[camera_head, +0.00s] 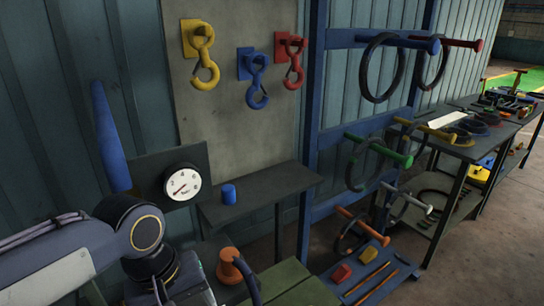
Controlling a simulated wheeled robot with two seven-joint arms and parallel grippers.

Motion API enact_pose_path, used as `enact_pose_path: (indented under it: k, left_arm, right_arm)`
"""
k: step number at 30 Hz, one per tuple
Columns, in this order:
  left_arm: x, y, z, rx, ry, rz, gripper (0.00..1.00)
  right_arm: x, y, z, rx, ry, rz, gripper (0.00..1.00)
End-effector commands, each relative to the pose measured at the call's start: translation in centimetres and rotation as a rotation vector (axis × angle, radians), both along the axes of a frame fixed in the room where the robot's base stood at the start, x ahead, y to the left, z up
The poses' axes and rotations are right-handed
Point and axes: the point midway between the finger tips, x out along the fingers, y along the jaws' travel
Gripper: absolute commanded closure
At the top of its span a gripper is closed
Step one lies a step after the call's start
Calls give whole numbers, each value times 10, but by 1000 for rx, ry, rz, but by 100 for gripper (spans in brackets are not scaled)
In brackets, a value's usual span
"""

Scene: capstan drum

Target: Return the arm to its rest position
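My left arm (60,262) comes in from the left and bends down at a dark joint with a yellow ring. Its far end runs toward the bottom edge, and I cannot make out the gripper's fingers there. My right arm and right gripper do not show. An orange drum-shaped piece (230,268) stands just right of my arm's lower end. A black rope or hose (247,275) curves beside it and runs down out of the frame. I cannot tell whether my arm touches either one.
A round white gauge (182,186) is on a dark panel. A blue cylinder (229,194) stands on a grey shelf (285,189). Yellow, blue and red hooks (203,72) hang above. A blue rack (314,130) holds rings on pegs. Cluttered benches (460,152) stand at right, with open floor nearby.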

Motion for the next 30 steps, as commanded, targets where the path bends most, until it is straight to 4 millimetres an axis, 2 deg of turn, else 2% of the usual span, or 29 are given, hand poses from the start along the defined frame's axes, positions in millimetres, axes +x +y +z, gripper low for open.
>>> enact_pose_path:
  k: [9, 15, 20, 30]
  left_arm:
    - [-45, 47, -20, -133, -227, -131, 32]
    - [-73, 61, -41, -113, -438, -217, 32]
    - [-80, 63, -49, -84, -506, -249, 32]
    - [-80, 62, -49, -82, -510, -255, 32]
  right_arm:
    - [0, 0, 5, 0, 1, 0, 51]
    - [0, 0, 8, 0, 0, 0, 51]
    - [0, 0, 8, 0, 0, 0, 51]
    - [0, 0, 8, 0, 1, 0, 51]
